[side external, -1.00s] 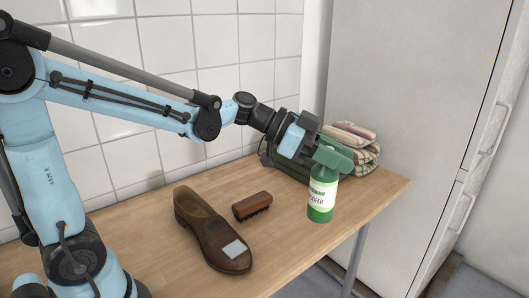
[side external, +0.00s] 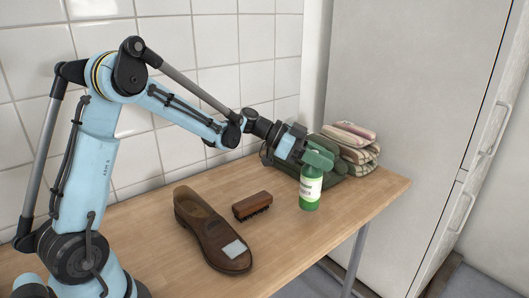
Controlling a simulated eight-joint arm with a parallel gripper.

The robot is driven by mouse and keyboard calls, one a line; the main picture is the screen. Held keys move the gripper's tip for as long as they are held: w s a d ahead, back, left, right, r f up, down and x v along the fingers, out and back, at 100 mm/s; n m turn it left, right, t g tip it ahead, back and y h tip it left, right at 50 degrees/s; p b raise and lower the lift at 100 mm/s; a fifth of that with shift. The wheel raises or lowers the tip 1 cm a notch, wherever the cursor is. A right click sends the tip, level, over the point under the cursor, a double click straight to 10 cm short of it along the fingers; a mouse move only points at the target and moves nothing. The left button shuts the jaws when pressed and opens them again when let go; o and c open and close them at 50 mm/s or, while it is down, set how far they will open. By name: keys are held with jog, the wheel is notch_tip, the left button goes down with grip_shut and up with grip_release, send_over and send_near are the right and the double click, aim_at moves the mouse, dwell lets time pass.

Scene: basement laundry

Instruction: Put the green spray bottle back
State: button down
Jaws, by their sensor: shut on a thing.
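The green spray bottle (side external: 311,187) has a white label and a green spray head. It is upright over the right part of the wooden table, in front of a dark green bundle. My gripper (side external: 304,154) is shut on the bottle near its spray head, coming from the left. The fingertips are partly hidden by the spray head. I cannot tell whether the bottle's base touches the table.
A brown shoe (side external: 211,228) with a pale patch and a brown brush (side external: 252,205) lie to the left of the bottle. The dark green bundle (side external: 285,160) and folded striped cloths (side external: 357,148) are behind it. The table (side external: 372,188) is bare at its right end.

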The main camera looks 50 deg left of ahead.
aim_at(320, 173)
jog(key=shift+f, duration=2.15)
jog(key=c, duration=0.9)
grip_release()
jog(key=shift+o, duration=0.2)
